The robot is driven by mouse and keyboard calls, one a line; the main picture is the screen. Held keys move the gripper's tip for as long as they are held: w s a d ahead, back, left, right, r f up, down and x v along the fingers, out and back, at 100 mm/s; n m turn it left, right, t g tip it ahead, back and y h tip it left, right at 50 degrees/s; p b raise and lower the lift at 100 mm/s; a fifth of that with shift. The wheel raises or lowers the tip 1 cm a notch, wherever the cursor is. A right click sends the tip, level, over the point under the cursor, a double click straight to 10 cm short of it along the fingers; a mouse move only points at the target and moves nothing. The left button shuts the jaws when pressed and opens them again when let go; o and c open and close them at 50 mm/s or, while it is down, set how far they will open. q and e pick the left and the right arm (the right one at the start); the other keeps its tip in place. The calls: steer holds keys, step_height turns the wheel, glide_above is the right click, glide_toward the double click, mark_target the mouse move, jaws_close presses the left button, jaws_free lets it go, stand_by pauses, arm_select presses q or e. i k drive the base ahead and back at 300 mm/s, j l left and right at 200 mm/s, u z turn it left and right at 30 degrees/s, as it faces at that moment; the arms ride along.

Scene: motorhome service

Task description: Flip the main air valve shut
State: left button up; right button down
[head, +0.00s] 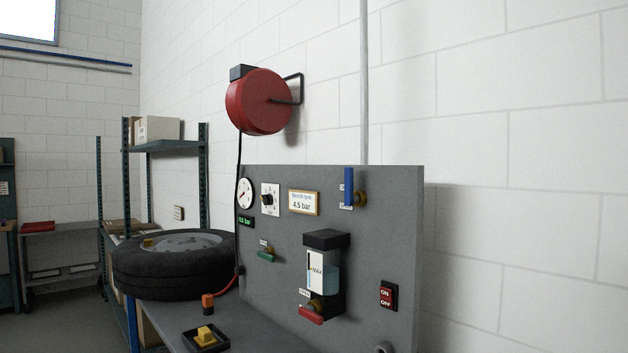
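A grey panel (290,240) stands against the wall and carries several fittings. Near its top right, below a vertical wall pipe (365,80), is a valve with a blue lever (349,187) pointing upright and a brass body (361,198). A valve with a green lever (265,257) sits lower left, its lever roughly level. A valve with a red lever (311,315) sits under the clear-bowl unit (323,270), also roughly level. The small labels beside the levers are too small to read, so no label confirms which is the main air valve. Neither gripper is in view.
The panel also holds a round gauge (245,193), a dial (269,199), a "4.5 bar" sign (304,203) and an ON/OFF switch (388,296). A red hose reel (259,101) hangs above. A tyre (172,265) and a black tray (206,338) are at left.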

mark_target(351, 198)
steer(key=i+j, duration=0.2)
steer(key=i+j+z, duration=0.1)
steer(key=i+j, duration=0.15)
steer(key=j, duration=0.2)
steer(key=i+j, duration=0.2)
steer(key=i+j+z, duration=0.1)
steer(key=j, duration=0.35)
steer(key=i+j, duration=0.3)
steer(key=i+j+z, duration=0.1)
steer(key=j, duration=0.3)
steer(key=i+j+z, duration=0.1)
steer(key=i+j, duration=0.2)
